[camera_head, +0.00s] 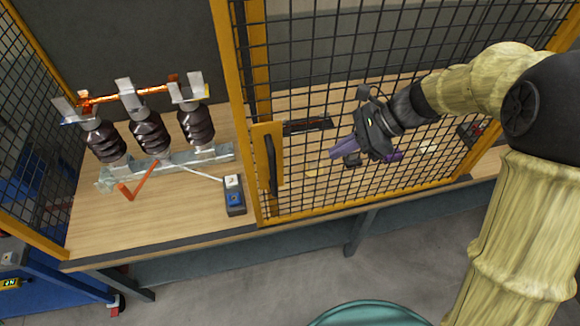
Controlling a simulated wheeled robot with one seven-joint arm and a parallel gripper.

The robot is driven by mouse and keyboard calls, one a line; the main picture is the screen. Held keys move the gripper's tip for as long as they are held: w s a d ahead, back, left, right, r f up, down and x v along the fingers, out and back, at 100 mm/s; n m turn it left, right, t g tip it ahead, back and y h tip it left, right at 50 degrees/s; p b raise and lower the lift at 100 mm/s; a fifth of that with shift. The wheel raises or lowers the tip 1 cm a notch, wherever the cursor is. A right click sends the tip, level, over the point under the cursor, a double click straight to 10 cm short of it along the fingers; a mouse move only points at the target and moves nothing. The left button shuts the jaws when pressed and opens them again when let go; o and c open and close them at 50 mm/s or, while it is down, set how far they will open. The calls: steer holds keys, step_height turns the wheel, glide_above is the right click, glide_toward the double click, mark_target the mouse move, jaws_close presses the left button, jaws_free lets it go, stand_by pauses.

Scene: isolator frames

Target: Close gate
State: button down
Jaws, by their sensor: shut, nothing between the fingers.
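The gate (240,110) is a yellow-framed panel of black mesh. It stands in front of the right part of the bench, and the opening to its left is uncovered. A yellow plate with a dark upright handle (271,165) sits on the gate's left edge. My gripper (340,152), dark with purple parts, is in front of the mesh, to the right of the handle and apart from it. It is shut and empty. My arm, in pale covers, comes in from the right and hides part of the mesh.
Inside the opening, an isolator (150,133) with several dark ribbed insulators and an orange lever (135,185) stands on the wooden bench (120,222). A small blue and grey box (234,195) lies near the gate's left edge. Another mesh panel (30,130) stands at left.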

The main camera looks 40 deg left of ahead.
steer(key=shift+f, duration=0.1)
steer(key=s+a+r+p+x, duration=0.1)
steer(key=p+x, duration=0.3)
steer(key=x, duration=0.8)
steer(key=shift+s+a+r, duration=0.25)
steer(key=shift+a, duration=0.2)
steer(key=shift+s+a, duration=0.1)
steer(key=shift+s, duration=0.05)
